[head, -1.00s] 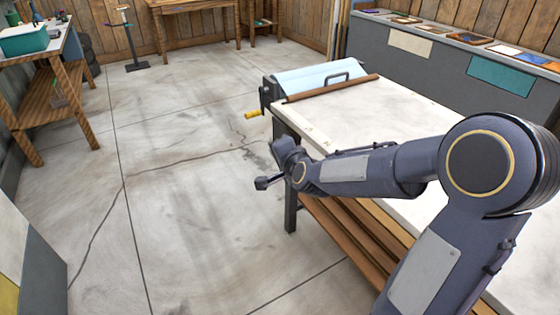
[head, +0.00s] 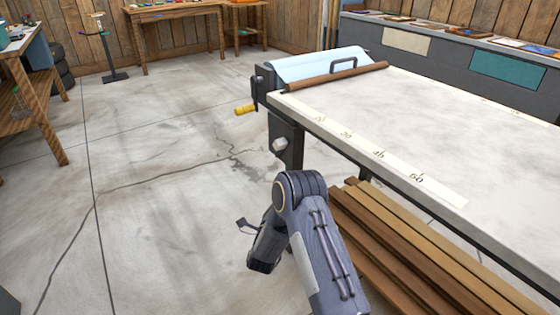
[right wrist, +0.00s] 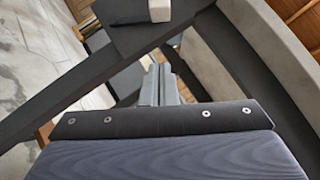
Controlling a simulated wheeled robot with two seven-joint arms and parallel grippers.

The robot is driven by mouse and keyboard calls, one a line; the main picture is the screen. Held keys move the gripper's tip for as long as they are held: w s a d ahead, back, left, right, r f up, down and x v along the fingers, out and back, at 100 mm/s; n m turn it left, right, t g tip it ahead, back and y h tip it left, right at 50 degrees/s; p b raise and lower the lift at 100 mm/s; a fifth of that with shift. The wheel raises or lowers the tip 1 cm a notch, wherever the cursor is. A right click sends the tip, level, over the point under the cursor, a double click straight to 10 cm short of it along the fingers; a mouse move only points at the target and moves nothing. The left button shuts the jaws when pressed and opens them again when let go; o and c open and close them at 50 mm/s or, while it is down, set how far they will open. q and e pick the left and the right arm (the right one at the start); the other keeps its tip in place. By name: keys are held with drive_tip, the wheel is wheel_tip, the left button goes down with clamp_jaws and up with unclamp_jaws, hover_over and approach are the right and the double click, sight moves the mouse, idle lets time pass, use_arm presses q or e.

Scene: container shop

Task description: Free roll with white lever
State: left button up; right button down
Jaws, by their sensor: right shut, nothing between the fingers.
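The white lever (head: 279,145) is a small pale knob on a dark plate at the table's near left leg, below the tabletop. It shows as a pale block at the top of the right wrist view (right wrist: 160,10). The roll (head: 322,63), pale blue with a dark handle, lies at the table's far left end. My right gripper (right wrist: 159,72) is shut and empty, apart from the lever. In the head view my right arm is low beside the table, and its fingertips cannot be made out. My left gripper is out of view.
A yellow crank handle (head: 245,109) sticks out left of the roll. A brown bar (head: 336,76) lies along the roll's near side. The white tabletop (head: 440,120) carries a numbered strip. Wooden planks (head: 400,250) lie under the table.

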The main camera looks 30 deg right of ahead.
drive_tip(key=shift+r, duration=0.1)
drive_tip(key=b, duration=0.2)
approach(284, 147)
drive_tip(key=x, duration=0.5)
drive_tip(key=shift+s+d+f, duration=0.1)
drive_tip(key=shift+d+f, duration=0.15)
drive_tip(key=shift+f, duration=0.05)
drive_tip(key=shift+w+r, duration=0.25)
drive_tip(key=shift+w, duration=0.15)
drive_tip(key=shift+r, duration=0.1)
